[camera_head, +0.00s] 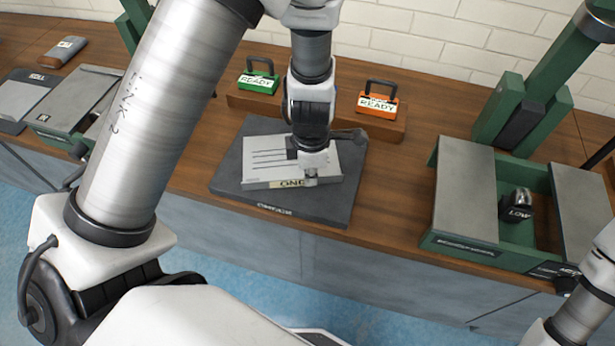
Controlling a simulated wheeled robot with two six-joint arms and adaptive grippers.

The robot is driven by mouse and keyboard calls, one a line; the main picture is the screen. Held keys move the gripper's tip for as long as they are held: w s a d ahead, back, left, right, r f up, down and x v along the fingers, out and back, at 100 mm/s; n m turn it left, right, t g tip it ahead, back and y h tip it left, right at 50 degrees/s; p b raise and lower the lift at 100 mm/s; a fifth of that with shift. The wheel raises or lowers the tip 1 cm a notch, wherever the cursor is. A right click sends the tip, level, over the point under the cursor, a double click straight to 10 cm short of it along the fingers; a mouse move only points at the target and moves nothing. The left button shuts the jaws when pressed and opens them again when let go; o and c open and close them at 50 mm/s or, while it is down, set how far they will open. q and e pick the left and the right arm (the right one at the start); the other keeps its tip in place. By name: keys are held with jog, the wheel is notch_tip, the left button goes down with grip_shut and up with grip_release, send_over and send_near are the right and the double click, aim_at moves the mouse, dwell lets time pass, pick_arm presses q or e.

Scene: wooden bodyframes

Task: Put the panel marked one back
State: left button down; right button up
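A light grey panel marked ONE (258,164) lies flat on a dark board (230,178) in the middle of the bench. It has several dark slots on top and a pale label on its front edge. My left gripper (312,172) points down over the panel's right part, at or just above it, beside the label. I cannot tell whether its fingers are open or shut, or whether they touch the panel. A green frame (460,236) on the right has an open gap between two grey covers (464,190). A black block marked LOW (515,206) sits in the gap.
A green READY tag (258,82) and an orange READY tag (377,103) stand on a wooden strip (335,116) behind the board. Another green frame with grey covers (82,100) stands at left. My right arm enters at lower right, its gripper unseen.

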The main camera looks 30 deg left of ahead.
pick_arm(q)
jog(key=shift+d+r, duration=0.15)
jog(key=shift+d, duration=0.05)
jog(key=shift+f, duration=0.2)
jog(key=c, duration=1.3)
grip_release()
jog(key=shift+a, duration=0.1)
jog(key=shift+r, duration=0.1)
jog(key=shift+r, duration=0.35)
notch_tip(320, 180, up, 12)
jog(key=p, duration=0.2)
jog(key=shift+s+f+p, duration=0.1)
jog(key=shift+f+p, duration=0.15)
jog(key=shift+p, duration=0.05)
